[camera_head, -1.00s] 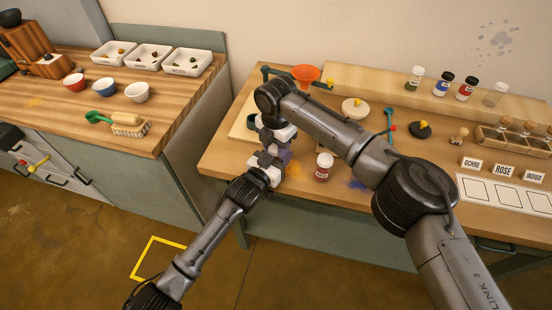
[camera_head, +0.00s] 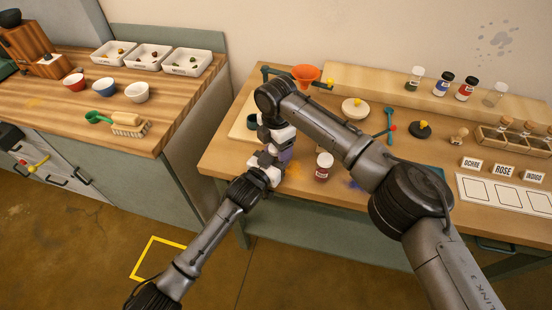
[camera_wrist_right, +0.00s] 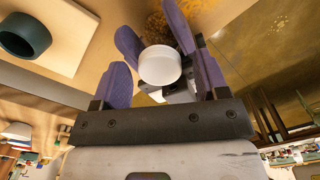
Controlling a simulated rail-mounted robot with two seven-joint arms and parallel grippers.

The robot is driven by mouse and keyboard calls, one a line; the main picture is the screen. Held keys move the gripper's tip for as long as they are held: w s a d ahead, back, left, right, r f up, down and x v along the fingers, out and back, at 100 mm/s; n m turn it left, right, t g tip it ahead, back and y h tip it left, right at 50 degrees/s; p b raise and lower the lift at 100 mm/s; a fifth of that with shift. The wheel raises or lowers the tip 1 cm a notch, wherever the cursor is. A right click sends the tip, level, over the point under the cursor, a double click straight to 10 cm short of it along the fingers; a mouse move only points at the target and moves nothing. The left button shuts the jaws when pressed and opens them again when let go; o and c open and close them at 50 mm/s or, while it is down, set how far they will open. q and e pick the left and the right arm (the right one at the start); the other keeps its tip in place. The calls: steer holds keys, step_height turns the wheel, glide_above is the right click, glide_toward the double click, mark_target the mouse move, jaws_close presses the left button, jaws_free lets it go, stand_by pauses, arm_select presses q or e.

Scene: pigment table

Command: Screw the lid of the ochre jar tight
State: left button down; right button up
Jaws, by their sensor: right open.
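A round white lid (camera_wrist_right: 160,65) shows in the right wrist view, with purple fingers around it. I take it for the ochre jar's lid. The jar body under it is mostly hidden, and I cannot tell whether the lid is tight. My right gripper (camera_wrist_right: 161,74) is open, one finger on each side of the lid with gaps. In the head view my right gripper (camera_head: 276,150) points down just above my left gripper (camera_head: 266,168). Two more purple fingers beyond the lid seem to be the left gripper's; their grip on the jar is hidden.
A white-lidded jar with a red label (camera_head: 323,168) stands close to the right of the grippers. An orange funnel (camera_head: 305,74) and a round pale disc (camera_head: 355,107) are behind. Label cards (camera_head: 503,170) and a jar rack (camera_head: 508,138) stand at the right.

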steer(key=shift+r, duration=2.3)
steer(key=o, duration=0.5)
steer(key=shift+o, duration=0.2)
step_height(320, 180, up, 12)
